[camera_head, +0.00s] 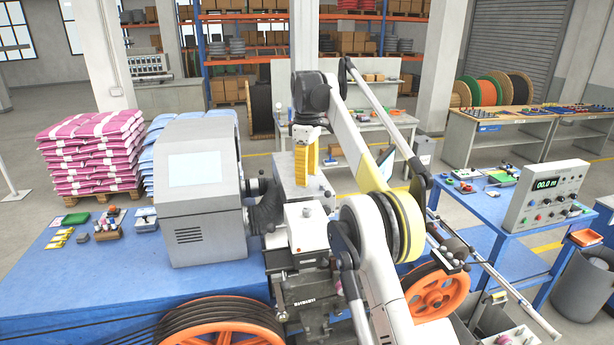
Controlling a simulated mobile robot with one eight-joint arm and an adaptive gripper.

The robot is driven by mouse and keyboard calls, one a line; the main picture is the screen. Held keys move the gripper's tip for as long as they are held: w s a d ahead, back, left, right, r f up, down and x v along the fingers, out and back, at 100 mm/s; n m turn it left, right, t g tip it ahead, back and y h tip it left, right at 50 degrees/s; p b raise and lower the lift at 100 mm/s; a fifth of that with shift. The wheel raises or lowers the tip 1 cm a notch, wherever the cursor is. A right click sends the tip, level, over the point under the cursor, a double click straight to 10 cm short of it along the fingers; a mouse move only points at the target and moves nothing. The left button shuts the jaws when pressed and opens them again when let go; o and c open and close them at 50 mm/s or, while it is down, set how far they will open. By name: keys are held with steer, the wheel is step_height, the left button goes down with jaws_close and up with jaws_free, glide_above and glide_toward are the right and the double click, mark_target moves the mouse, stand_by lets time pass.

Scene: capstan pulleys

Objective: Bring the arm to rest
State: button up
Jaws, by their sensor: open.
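My arm (350,140) rises from the bottom right of the head view, past a large round joint with a yellow band (408,222), and bends at a dark joint (311,96) near the upper middle. This joint stands above a yellow part (304,160) on the machine bench; I cannot tell whether they touch. I cannot make out my gripper or its fingertips. No object is visibly held.
A grey machine housing (203,205) stands on the blue bench (120,285) at left. Orange pulleys (437,291) sit low at middle and right. A control box (545,195) stands on the right blue table (480,207). Pink sacks (92,150) are stacked behind, left.

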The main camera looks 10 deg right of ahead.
steer(key=shift+r, duration=0.1)
stand_by(0.3)
steer(key=s+f+m+t+b, duration=0.25)
steer(key=s+f+b, duration=0.25)
steer(key=s+b, duration=0.45)
steer(key=s+f+m+t+b, duration=0.2)
steer(key=s+f+m+b, duration=0.25)
steer(key=s+b, duration=0.55)
steer(key=s+f+m+t+b, duration=0.1)
steer(key=s+f+b, duration=0.4)
steer(key=s+f, duration=0.6)
steer(key=s+f+m+t+b, duration=0.1)
steer(key=s+f+m+b, duration=0.2)
steer(key=s+f+b, duration=0.3)
steer(key=s+f, duration=0.5)
steer(key=f, duration=0.6)
steer(key=shift+s+t, duration=0.3)
steer(key=shift+t, duration=0.05)
steer(key=shift+f, duration=0.15)
